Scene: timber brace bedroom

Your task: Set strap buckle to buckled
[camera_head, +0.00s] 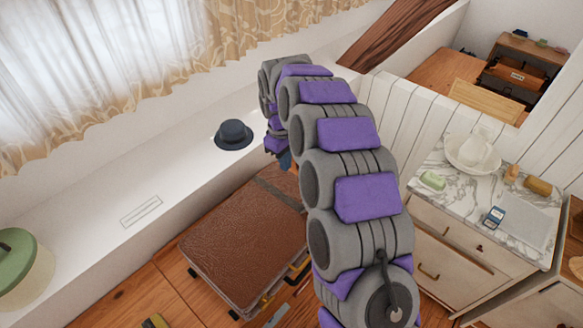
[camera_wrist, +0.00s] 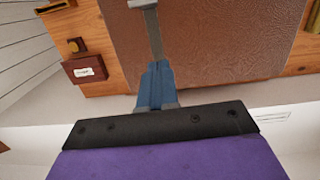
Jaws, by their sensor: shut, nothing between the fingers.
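A brown leather suitcase (camera_head: 235,240) lies flat on the wooden floor in the head view. A dark strap (camera_head: 282,197) crosses its far end, partly hidden by my arm. In the wrist view the suitcase (camera_wrist: 220,45) fills the upper middle. A grey strap (camera_wrist: 153,35) runs over it, with a pale metal-looking piece (camera_wrist: 141,3) at the top edge, which may be the buckle. Whether it is fastened cannot be told. My gripper (camera_wrist: 155,72) has blue fingers, shut and empty, at the strap's near end; contact is unclear. In the head view my gripper (camera_head: 284,161) is mostly hidden.
A dark hat (camera_head: 233,134) sits on the white ledge (camera_head: 170,180) behind the suitcase. A marble-topped dresser (camera_head: 455,190) stands at right. A green-lidded pot (camera_head: 20,265) is at left. A small dark red box (camera_wrist: 88,69) lies beside the suitcase in the wrist view.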

